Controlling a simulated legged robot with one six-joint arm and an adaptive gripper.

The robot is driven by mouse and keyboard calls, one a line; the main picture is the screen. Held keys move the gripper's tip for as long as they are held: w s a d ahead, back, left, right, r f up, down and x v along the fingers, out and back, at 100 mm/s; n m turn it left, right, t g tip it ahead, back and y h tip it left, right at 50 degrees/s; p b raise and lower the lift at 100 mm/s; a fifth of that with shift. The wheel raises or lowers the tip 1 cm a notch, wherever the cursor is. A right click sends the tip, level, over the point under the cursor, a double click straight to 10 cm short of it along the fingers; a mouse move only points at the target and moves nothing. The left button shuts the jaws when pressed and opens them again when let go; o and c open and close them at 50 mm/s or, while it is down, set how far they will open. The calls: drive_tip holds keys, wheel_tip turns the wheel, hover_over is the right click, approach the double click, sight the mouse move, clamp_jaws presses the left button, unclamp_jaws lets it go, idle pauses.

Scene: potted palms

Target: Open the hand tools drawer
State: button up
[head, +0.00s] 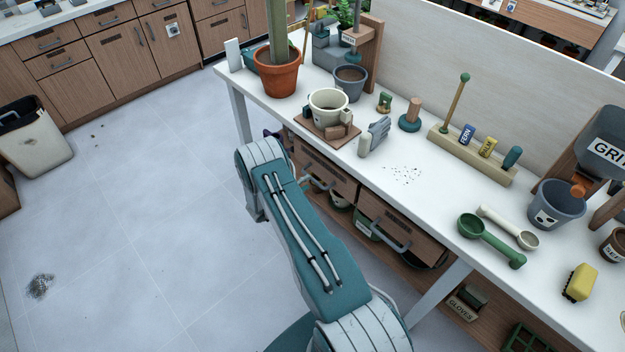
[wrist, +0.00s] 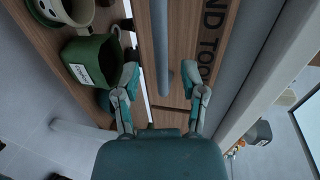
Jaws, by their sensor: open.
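In the wrist view a wooden drawer front (wrist: 184,88) carries dark letters, partly cut off, reading "ND TOO". Its grey bar handle (wrist: 161,50) runs down from the top edge of the picture. My gripper (wrist: 160,74) is open, with one fingertip on each side of the handle's lower end. I cannot tell whether either fingertip touches the handle. In the head view two wooden drawers hang under the white bench, a left one (head: 322,172) and a right one (head: 400,230) with a grey handle. Their labels are not readable there, and my arm hides the gripper.
A green labelled container (wrist: 88,62) stands on the shelf beside the drawer. The floor (head: 140,220) to the left is mostly clear.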

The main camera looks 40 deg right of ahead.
sight(312, 179)
drive_tip(key=shift+x, duration=1.8)
drive_tip(key=shift+c, duration=0.3)
clamp_jaws()
drive_tip(key=shift+a+f, duration=0.1)
drive_tip(key=f+v, duration=0.2)
drive_tip(key=v, duration=0.7)
drive_tip(key=f+v, duration=0.2)
drive_tip(key=v, duration=0.8)
drive_tip(key=shift+s+a, duration=0.25)
drive_tip(key=shift+a, duration=0.35)
